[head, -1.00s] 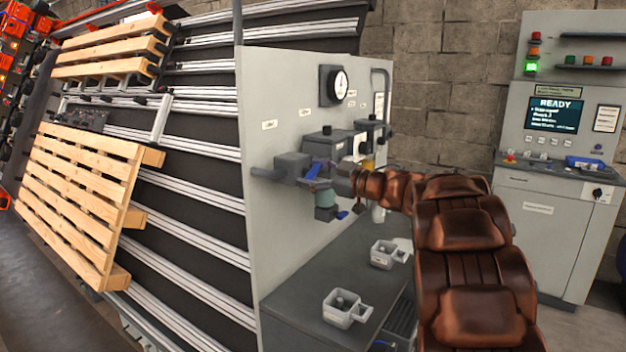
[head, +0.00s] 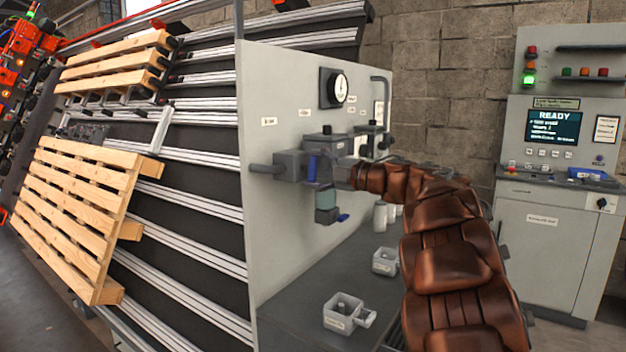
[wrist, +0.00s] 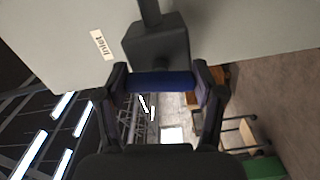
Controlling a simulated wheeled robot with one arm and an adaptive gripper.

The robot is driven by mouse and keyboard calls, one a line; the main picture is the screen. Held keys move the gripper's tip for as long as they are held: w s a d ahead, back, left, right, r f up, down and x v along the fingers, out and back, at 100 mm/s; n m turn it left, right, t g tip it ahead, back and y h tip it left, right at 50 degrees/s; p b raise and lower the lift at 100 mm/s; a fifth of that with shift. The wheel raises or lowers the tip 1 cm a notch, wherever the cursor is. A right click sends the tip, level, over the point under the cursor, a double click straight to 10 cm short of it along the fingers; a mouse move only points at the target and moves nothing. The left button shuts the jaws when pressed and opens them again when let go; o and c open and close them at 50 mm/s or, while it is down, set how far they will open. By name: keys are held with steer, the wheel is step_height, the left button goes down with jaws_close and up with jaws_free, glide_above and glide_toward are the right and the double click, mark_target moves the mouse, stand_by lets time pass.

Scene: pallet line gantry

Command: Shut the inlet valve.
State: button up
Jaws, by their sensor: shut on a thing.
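The inlet valve is a dark grey block (head: 290,165) on the pipe at the left of the pale panel. Its blue handle (head: 311,168) stands upright in the head view, across the line of the pipe. In the wrist view the valve body (wrist: 155,45) is close ahead, beside a label reading "Inlet" (wrist: 103,44). My gripper (wrist: 160,84) is shut on the blue handle (wrist: 160,78), one finger at each end of the visible blue part. In the head view my gripper (head: 330,172) is partly hidden by the wrist and fittings.
A round gauge (head: 334,88) sits above on the panel (head: 270,220). A bowl with a blue tap (head: 327,205) hangs below the valve. A console (head: 553,130) reads READY.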

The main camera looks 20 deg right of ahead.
steer(key=shift+f+n+b, duration=0.15)
steer(key=shift+n+b, duration=0.55)
steer(key=shift+n, duration=0.3)
steer(key=o, duration=1.2)
steer(key=shift+c, duration=0.2)
steer(key=shift+s+d, duration=0.1)
steer(key=v, duration=1.1)
steer(key=shift+s+d, duration=0.2)
steer(key=shift+s, duration=0.15)
